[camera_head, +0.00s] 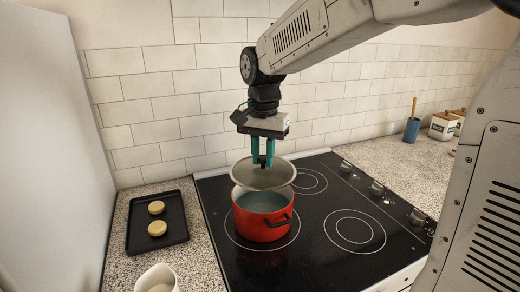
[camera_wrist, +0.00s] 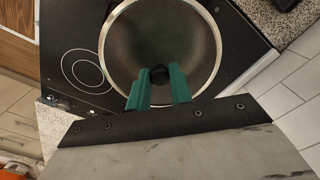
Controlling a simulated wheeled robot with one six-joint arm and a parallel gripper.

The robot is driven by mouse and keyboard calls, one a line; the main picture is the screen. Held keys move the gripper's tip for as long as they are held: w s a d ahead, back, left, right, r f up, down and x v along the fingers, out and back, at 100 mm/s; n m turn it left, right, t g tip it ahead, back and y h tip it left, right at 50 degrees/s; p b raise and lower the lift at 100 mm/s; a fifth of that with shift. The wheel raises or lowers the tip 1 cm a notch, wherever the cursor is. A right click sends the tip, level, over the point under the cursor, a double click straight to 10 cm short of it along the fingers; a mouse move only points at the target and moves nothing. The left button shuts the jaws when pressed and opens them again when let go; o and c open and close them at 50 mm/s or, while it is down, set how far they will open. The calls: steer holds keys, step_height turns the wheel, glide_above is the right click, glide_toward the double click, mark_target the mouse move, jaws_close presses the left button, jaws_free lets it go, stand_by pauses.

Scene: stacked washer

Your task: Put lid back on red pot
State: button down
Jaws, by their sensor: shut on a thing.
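The red pot (camera_head: 263,224) stands on the black stovetop, on the left burner, with its inside partly visible. The round lid (camera_head: 262,176) with a metal rim hangs just above the pot and toward its back edge, tilted a little in the head view. My gripper (camera_head: 263,160) is shut on the lid's dark knob from above. In the wrist view the lid (camera_wrist: 135,35) lies below my gripper (camera_wrist: 159,80), with the black knob (camera_wrist: 159,74) between the teal fingers. The lid hides the pot in the wrist view.
The stovetop (camera_head: 310,240) has free burners to the right and back, with knobs along its right edge. A black tray (camera_head: 178,235) with two round buns is at left. A white cup (camera_head: 157,279) stands at the front. A tiled wall (camera_head: 150,95) rises behind.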

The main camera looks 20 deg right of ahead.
mark_target(263, 169)
steer(key=shift+f, duration=2.9)
steer(key=shift+s+f, duration=0.1)
steer(key=shift+f, duration=0.05)
steer(key=c, duration=0.7)
jaws_free()
steer(key=shift+r, duration=3.5)
steer(key=shift+c, duration=0.2)
jaws_close()
